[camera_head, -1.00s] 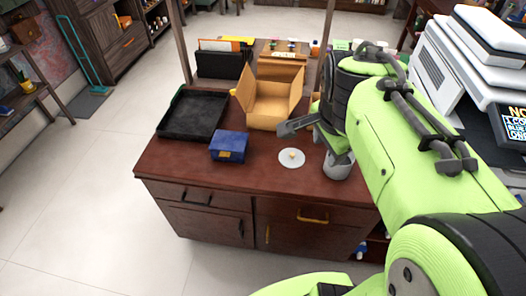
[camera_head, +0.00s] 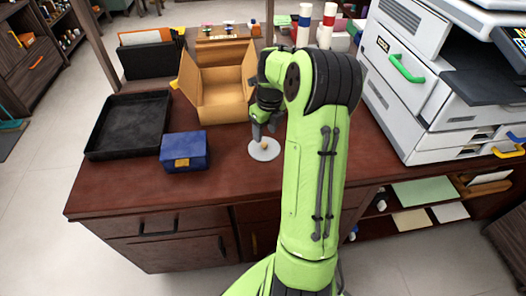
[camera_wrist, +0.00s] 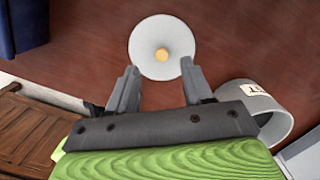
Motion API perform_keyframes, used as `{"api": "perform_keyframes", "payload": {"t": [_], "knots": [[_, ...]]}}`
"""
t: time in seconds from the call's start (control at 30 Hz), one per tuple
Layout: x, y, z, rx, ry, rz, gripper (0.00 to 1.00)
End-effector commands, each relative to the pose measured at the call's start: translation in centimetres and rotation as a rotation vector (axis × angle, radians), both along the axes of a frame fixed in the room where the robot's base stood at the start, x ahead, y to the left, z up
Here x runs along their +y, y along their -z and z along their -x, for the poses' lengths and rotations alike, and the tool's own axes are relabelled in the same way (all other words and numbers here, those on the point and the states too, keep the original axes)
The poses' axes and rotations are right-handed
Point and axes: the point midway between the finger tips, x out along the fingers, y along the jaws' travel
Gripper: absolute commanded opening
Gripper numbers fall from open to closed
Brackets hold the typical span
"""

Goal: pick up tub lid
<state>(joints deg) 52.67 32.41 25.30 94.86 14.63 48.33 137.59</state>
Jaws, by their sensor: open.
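The tub lid (camera_head: 262,152) is a light grey disc with a small tan knob, lying flat on the desk. In the wrist view the lid (camera_wrist: 146,54) is just beyond my fingertips, its knob centred between them. My gripper (camera_wrist: 158,72) is open and empty, with one finger on each side of the lid's near edge. In the head view my gripper (camera_head: 265,130) is over the back of the lid, partly hidden by my arm. A grey tub (camera_wrist: 268,116) with a label lies to the right of my gripper in the wrist view; my arm hides it in the head view.
On the desk (camera_head: 120,195), a blue box (camera_head: 185,158) stands left of the lid, a black tray (camera_head: 128,125) further left, and an open cardboard box (camera_head: 222,98) behind. A large printer (camera_head: 420,90) stands at the right. The desk front is clear.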

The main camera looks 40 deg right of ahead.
Motion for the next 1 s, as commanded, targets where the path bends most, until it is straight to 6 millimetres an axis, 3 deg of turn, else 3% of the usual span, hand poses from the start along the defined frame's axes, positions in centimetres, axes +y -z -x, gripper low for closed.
{"api": "perform_keyframes", "payload": {"t": [0.3, 0.53, 0.87, 1.0], "knots": [[-0.1, 5.0, -0.3, 0.001, -0.001, 0.000, 0.51], [-0.2, 5.3, -0.4, 0.000, -0.002, 0.002, 0.51], [-0.2, 5.2, -0.4, 0.000, -0.002, 0.002, 0.02], [-0.2, 5.2, -0.4, -0.001, -0.002, 0.002, 0.00]]}}
